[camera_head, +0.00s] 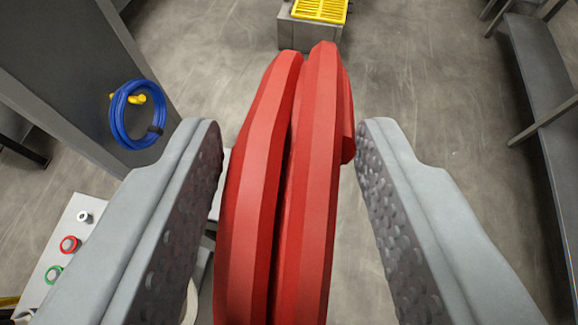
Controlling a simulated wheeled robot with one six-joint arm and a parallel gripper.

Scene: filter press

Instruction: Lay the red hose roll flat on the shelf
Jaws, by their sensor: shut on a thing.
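The red hose roll (310,180) stands on edge between the jaws of my gripper (289,130), with its narrow side toward the camera. It fills the middle of the view. My gripper is shut on it. The left finger lies close along the roll, while a gap shows beside the right finger's pad in this view. The lower part of the roll runs out of the frame. I cannot tell which surface here is the shelf. A long grey ledge (540,75) on legs or struts runs along the right edge.
A blue hose coil (117,125) hangs on a yellow holder on the grey panel (70,50) at left. A control box (65,225) with several buttons is at lower left. A grey block with a yellow grate (320,9) stands at the top. Bare floor lies right of the roll.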

